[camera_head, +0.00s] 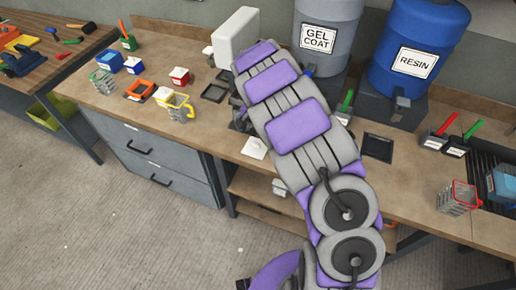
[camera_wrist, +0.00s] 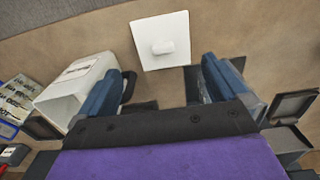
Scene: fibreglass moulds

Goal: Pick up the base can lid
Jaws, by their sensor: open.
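The base can lid appears to be the white square plate with a small raised knob (camera_wrist: 163,41). It lies flat on the brown bench top near the front edge. It also shows as a white square on the bench in the head view (camera_head: 254,148), left of my arm. My gripper (camera_wrist: 160,84) is open, with its two blue fingers wide apart and nothing between them. The lid lies beyond the fingertips in the wrist view, not touching them. In the head view my arm hides most of the gripper.
A white labelled container with a black handle (camera_wrist: 78,85) stands close beside the left finger in the wrist view. A black tray (camera_wrist: 292,106) is at right. Grey gel coat (camera_head: 326,35) and blue resin (camera_head: 412,60) drums stand behind.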

